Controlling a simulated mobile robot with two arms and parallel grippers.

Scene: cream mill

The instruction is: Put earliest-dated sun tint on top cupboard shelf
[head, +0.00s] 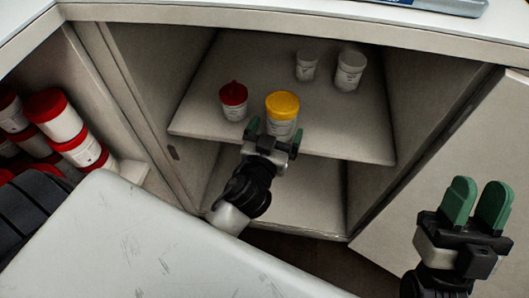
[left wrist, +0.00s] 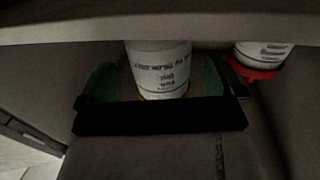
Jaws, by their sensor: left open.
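A white jar with a yellow lid (head: 283,104) stands upright near the front edge of the cupboard's top shelf (head: 350,138). My left gripper (head: 274,132) is open, with its green fingers on either side of this jar. In the left wrist view the jar (left wrist: 160,68) appears upside down between the fingers; its label is too small to read surely. A jar with a red lid (head: 233,100) stands to its left on the same shelf, and it also shows in the left wrist view (left wrist: 262,55). My right gripper (head: 477,203) is open and empty at the right.
Two small white pots (head: 306,66) (head: 350,71) stand further back on the top shelf. The lower shelf (head: 290,203) looks bare where visible. Several red-lidded tubs (head: 55,118) fill the compartment at left. A cupboard door (head: 450,150) stands open at right. A white surface (head: 140,245) fills the foreground.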

